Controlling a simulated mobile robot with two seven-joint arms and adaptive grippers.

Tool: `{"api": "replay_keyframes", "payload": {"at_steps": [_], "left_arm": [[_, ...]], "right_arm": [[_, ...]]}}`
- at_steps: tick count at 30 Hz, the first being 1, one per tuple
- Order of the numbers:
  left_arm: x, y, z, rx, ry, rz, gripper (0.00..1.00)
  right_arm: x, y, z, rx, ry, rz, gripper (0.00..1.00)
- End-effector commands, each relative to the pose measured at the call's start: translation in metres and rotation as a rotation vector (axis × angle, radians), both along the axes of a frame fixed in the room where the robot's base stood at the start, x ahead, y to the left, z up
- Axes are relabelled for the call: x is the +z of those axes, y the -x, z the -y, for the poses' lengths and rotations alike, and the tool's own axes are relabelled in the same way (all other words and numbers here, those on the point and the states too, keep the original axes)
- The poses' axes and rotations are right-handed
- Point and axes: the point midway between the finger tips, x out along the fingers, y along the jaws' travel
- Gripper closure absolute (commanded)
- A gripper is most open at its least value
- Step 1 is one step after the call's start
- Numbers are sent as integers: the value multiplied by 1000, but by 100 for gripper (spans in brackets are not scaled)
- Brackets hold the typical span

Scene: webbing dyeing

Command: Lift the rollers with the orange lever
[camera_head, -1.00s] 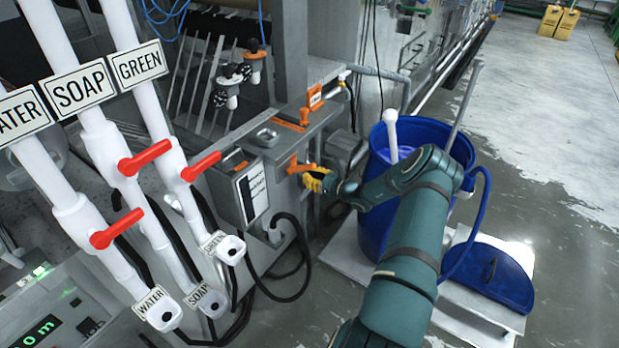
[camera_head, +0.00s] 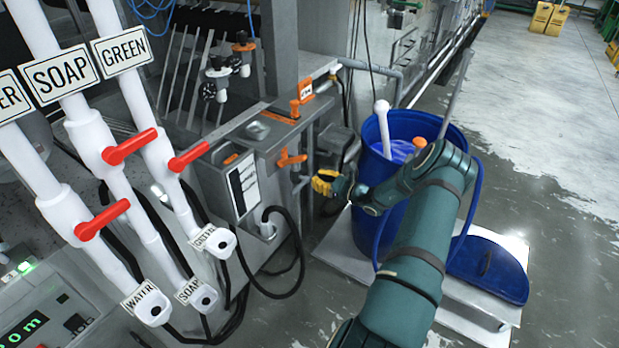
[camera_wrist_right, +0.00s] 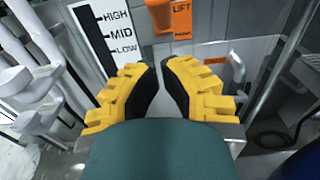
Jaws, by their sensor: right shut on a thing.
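The orange lever (camera_head: 291,158) sticks out from the front of the grey machine in the head view. An orange handle (camera_wrist_right: 160,15) beside a LIFT label also shows at the top of the right wrist view, beyond the fingertips. My right gripper (camera_head: 322,183) has yellow fingers and is just right of and below the lever, apart from it in the head view. In the right wrist view its fingers (camera_wrist_right: 161,68) are close together with a narrow gap; what is between them cannot be made out. The rollers cannot be made out. My left gripper is not in view.
White pipes with red valve handles (camera_head: 130,146) stand at left. A HIGH-MID-LOW gauge (camera_wrist_right: 112,38) is close to the right fingers. Open floor lies at right.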

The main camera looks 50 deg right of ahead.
Motion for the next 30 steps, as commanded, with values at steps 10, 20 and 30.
{"api": "replay_keyframes", "payload": {"at_steps": [10, 20, 30], "left_arm": [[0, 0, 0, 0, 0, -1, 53], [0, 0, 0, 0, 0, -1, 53], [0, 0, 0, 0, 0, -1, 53]], "right_arm": [[16, 48, 4, -1, -1, -2, 100], [18, 52, 4, 1, -1, -1, 100], [18, 52, 4, 1, -1, -1, 100]]}}
